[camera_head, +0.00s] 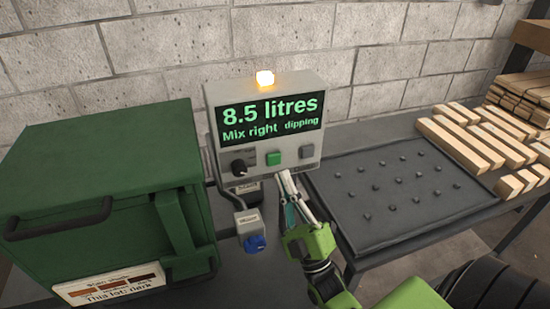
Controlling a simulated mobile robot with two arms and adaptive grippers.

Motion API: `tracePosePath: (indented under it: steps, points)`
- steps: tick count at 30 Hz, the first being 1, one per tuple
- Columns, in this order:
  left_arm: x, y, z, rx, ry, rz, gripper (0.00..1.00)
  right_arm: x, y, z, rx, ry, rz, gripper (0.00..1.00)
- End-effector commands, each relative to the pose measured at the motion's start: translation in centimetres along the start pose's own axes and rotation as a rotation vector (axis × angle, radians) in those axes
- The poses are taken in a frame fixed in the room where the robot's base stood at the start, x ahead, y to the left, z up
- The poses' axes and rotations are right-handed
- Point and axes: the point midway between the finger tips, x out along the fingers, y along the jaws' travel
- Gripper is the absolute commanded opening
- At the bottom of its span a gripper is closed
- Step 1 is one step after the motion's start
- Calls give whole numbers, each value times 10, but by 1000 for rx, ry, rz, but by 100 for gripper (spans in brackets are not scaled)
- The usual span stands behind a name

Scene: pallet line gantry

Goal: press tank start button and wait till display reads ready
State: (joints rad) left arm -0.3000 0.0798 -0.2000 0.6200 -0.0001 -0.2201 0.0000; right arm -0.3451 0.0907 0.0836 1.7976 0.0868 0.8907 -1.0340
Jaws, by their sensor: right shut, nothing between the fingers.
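A grey control box (212,95) stands against the wall with an amber lamp (265,78) lit on top. Its display (268,117) reads "8.5 litres" and "Mix right dipping" in green letters. Below the display are a black knob (239,166), a green button (273,158) and a dark grey button (306,151). My right gripper (283,178) is shut and empty, its tips just below the green button. I cannot tell whether they touch the box. Left of the box is a green tank (90,165) with a dark handle. My left gripper is not in view.
A small grey box with a blue knob (254,243) hangs below the control box. A dark studded tray (400,225) lies to the right, with several wooden blocks (470,145) beyond it. A label plate (110,284) is on the tank's front.

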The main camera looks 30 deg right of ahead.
Motion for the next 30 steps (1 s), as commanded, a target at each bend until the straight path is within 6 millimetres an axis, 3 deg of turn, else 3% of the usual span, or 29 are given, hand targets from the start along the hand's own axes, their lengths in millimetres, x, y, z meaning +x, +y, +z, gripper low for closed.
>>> tracePosePath:
  steps: [9, 30]
  points:
    - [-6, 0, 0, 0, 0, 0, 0, -15, 12, -12, 0, -1, 0, 0]
    - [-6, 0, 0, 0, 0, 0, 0, -16, 11, -11, 0, 0, 0, 0]
